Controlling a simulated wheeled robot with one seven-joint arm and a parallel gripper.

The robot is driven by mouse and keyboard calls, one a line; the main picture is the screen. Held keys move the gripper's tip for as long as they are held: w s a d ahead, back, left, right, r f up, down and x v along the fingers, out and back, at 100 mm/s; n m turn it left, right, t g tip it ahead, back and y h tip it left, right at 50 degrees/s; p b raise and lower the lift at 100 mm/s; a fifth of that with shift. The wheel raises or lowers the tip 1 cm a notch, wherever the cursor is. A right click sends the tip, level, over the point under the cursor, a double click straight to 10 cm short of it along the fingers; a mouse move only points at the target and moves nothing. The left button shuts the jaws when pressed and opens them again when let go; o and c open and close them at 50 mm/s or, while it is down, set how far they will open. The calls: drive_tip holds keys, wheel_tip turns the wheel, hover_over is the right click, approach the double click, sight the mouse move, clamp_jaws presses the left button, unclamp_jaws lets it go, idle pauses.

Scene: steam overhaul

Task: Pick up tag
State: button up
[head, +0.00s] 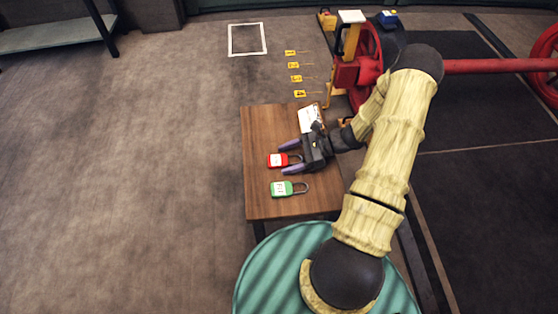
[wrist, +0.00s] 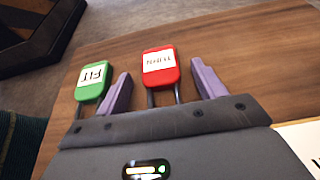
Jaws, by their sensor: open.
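My gripper (head: 291,157) is open over the wooden table, with its two purple fingers on either side of a red padlock (head: 277,160). In the wrist view the gripper (wrist: 160,75) has the red padlock (wrist: 160,65) between its fingers, apart from both as far as I can tell. The padlock has a white label and its shackle points toward the palm. A white card with dark print (head: 310,118), possibly the tag, lies at the table's far right. A white corner (wrist: 300,140), probably the same card, shows at the wrist view's lower right.
A green padlock (head: 283,188) lies nearer on the wooden table (head: 258,130); it also shows in the wrist view (wrist: 93,80). Several yellow numbered plates (head: 295,65) lie beyond the table. Red machinery (head: 362,75) stands behind my arm. Floor left of the table is clear.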

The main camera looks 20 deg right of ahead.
drive_tip(key=c, duration=1.1)
drive_tip(key=shift+o, duration=0.2)
wheel_tip(320, 180, up, 10)
drive_tip(key=p, duration=0.3)
